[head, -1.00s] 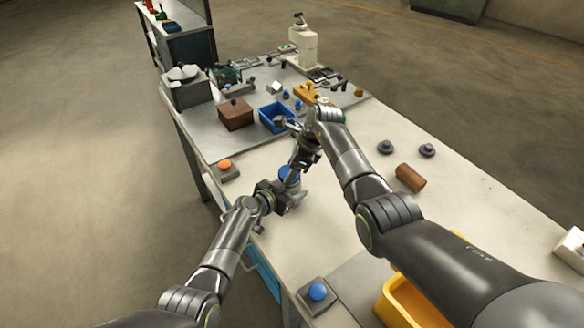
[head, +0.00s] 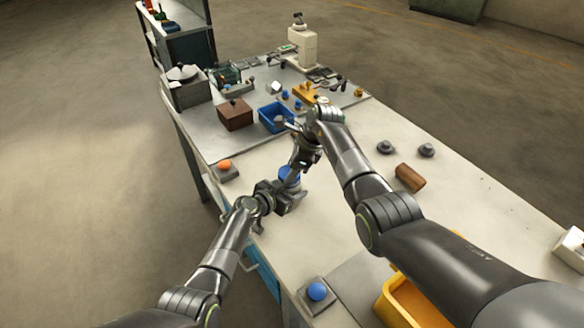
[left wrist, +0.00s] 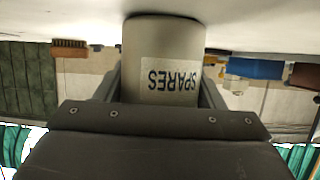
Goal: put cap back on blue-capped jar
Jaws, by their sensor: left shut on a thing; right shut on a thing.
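The jar (left wrist: 165,55) is a pale grey cylinder with a "SPARES" label that appears upside down in the left wrist view. My left gripper (head: 284,198) is shut around the jar's body. The blue cap (head: 288,174) is at the top of the jar in the head view, directly under my right gripper (head: 296,165), which is shut on it from above. The left gripper hides most of the jar in the head view. I cannot tell whether the cap is seated or just above the rim.
A blue bin (head: 272,120), a brown box (head: 235,114) and an orange button (head: 225,164) lie beyond the grippers. A blue button (head: 317,291) and a yellow bin (head: 392,308) are nearer.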

